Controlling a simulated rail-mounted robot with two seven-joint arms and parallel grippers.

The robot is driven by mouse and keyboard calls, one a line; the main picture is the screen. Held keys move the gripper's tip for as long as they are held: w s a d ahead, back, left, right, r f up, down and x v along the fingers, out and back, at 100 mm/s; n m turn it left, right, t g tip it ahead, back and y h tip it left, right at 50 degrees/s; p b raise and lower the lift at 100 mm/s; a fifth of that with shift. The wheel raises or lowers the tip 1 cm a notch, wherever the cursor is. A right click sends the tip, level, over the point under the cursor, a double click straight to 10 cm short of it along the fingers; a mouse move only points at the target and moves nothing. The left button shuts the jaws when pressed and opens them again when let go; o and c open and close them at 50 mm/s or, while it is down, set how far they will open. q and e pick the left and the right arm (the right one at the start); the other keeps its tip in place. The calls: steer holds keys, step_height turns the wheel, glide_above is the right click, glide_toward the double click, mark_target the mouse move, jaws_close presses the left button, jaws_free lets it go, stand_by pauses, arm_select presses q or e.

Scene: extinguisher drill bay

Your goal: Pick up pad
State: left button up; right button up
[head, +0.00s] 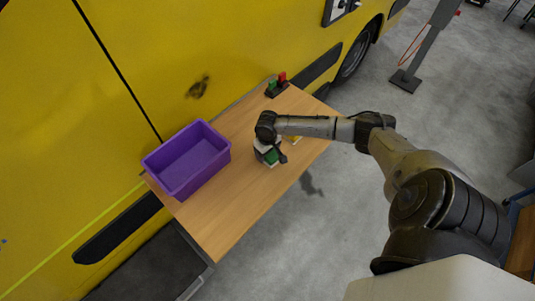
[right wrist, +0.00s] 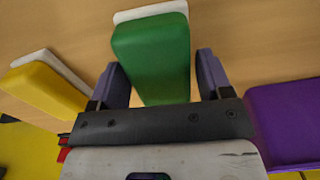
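A green pad (right wrist: 152,52) with a white layer at its far end lies between the two fingers of my right gripper (right wrist: 160,60) in the right wrist view. The fingers are apart, one on each side of the pad, with narrow gaps showing. In the head view the green pad (head: 271,157) shows under the right gripper (head: 273,153), partly hidden by it. A yellow pad (right wrist: 45,90) with a white layer lies to the left in the right wrist view; in the head view only a bit of it shows behind my arm. My left gripper is not in view.
A purple bin (head: 178,154) stands on the wooden table (head: 235,215), left of the gripper. A dark holder with green and red items (head: 277,86) stands at the table's far end. A yellow vehicle (head: 170,50) runs along the table's back side. The table's front part is clear.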

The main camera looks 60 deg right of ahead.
steer(key=c, duration=0.7)
steer(key=shift+o, duration=0.2)
steer(key=shift+r, duration=0.15)
steer(key=shift+r, duration=0.25)
step_height(320, 180, up, 4)
steer(key=shift+f+p, duration=0.1)
steer(key=shift+p, duration=0.25)
steer(key=s+a+r+p, duration=0.1)
steer(key=s+a+r, duration=0.1)
steer(key=s, duration=0.3)
steer(key=s+a+r+p, duration=0.1)
steer(key=s+a+r, duration=0.2)
steer(key=s+r, duration=0.1)
steer(key=shift+s+a+r, duration=0.25)
steer(key=shift+s, duration=0.4)
